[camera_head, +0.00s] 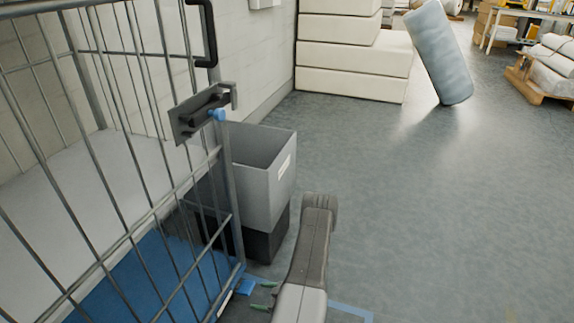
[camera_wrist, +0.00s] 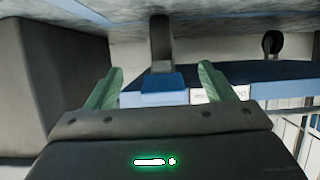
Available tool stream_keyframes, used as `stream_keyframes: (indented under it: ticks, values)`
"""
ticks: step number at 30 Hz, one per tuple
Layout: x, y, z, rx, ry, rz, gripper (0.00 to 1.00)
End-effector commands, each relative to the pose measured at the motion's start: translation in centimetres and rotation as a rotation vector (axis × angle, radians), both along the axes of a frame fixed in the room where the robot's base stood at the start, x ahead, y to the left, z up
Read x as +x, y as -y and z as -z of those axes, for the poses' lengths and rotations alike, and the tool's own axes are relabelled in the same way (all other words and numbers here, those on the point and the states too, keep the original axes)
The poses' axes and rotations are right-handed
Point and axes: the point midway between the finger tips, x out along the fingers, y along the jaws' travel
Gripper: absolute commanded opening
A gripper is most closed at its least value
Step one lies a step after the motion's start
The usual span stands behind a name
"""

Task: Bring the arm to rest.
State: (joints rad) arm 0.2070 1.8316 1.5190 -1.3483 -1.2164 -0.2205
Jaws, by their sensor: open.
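My arm (camera_head: 310,245) reaches down at the bottom middle of the head view, beside the wire cage. My gripper (camera_head: 262,296) shows there only as two green fingers, apart and pointing left toward the cage's lower corner. In the wrist view my gripper (camera_wrist: 161,70) is open, with one green finger on each side. A small blue block (camera_wrist: 163,88) at the cage's base shows between the fingers. It also shows in the head view (camera_head: 245,286). I see nothing gripped, and cannot tell how far the fingers are from the block.
The wire cage (camera_head: 157,215) with a blue floor fills the left. A grey bin (camera_head: 265,190) stands on a dark one close behind my arm. Cream foam blocks (camera_head: 350,60) and a tilted grey-blue roll (camera_head: 438,52) stand farther back. The floor at right (camera_head: 450,200) is clear.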

Motion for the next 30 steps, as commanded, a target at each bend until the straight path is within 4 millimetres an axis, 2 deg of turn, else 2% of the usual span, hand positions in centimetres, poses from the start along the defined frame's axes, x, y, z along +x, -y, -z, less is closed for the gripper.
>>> stream_keyframes:
  ticks: [6,12,30]
  values:
    - [-0.9,2.5,-1.3,0.000,0.000,0.003,0.76]
    - [-1.4,3.8,-1.7,0.000,0.000,0.001,0.76]
    - [-1.3,4.4,-2.1,-0.006,-0.010,0.013,0.76]
